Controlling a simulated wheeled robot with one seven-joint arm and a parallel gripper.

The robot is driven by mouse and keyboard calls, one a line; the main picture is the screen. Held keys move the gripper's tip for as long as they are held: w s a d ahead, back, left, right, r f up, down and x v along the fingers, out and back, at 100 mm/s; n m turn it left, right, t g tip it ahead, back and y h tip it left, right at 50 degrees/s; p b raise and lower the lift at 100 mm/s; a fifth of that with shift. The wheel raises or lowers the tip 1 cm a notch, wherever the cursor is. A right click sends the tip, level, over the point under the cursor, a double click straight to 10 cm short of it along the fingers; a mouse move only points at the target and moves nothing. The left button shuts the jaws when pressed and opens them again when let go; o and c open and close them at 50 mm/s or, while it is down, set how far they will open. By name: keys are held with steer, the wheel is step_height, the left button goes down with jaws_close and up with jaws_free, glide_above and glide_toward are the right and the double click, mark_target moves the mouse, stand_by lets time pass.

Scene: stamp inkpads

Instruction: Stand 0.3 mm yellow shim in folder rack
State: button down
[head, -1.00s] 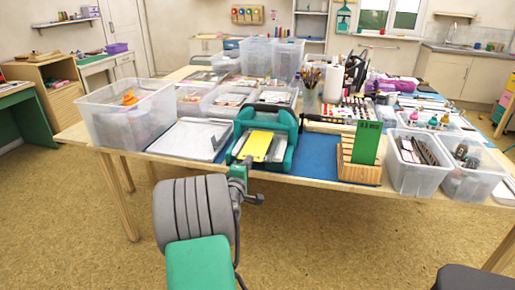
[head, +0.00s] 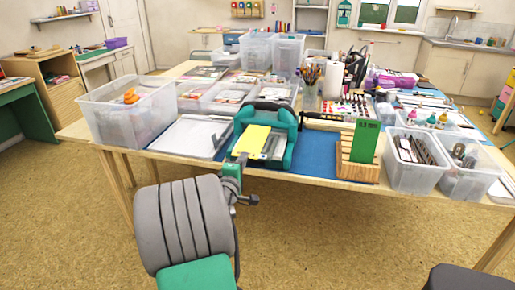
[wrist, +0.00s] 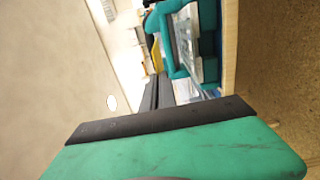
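The yellow shim (head: 252,139) is a thin flat sheet in front of and slightly above the bed of the teal machine (head: 290,160). My gripper (head: 241,160) is shut on its near edge. In the wrist view the dark fingers (wrist: 157,88) are close together, with the yellow shim (wrist: 157,57) edge-on beyond their tips. The wooden folder rack (head: 357,172) stands to the right on the table, with slots across it. A green sheet (head: 364,142) stands upright in it, with a small label I cannot read surely.
A clear bin (head: 130,130) and a white tray (head: 185,138) are left of the machine. Clear bins (head: 412,178) with contents stand right of the rack. A blue mat (head: 318,160) lies bare between machine and rack. The table's front edge runs below.

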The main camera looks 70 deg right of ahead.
steer(key=s+a+r, duration=0.2)
steer(key=a, duration=1.1)
steer(key=shift+s+a+b, duration=0.15)
steer(key=shift+a+b, duration=0.25)
steer(key=shift+b, duration=0.05)
steer(key=w+a+r+n+t+y, duration=0.2)
steer(key=w+a+n+t+y, duration=0.6)
steer(key=w+a, duration=1)
steer(key=w+a+r+n+t+y+p, duration=0.1)
steer(key=w+a+t+p, duration=0.1)
steer(key=a, duration=0.5)
steer(key=w+a+r+n+t+y+p, duration=0.1)
steer(key=w+a+n+t+y+p, duration=0.1)
steer(key=w+a+p, duration=0.2)
steer(key=w+a+r+n+t+y+p, duration=0.1)
steer(key=w+a+t+p, duration=0.1)
steer(key=a+p, duration=0.5)
steer(key=w+a, duration=0.1)
steer(key=a, duration=0.1)
steer(key=shift+a+n+y, duration=0.3)
steer(key=shift+a+n, duration=0.05)
steer(key=shift+n, duration=0.05)
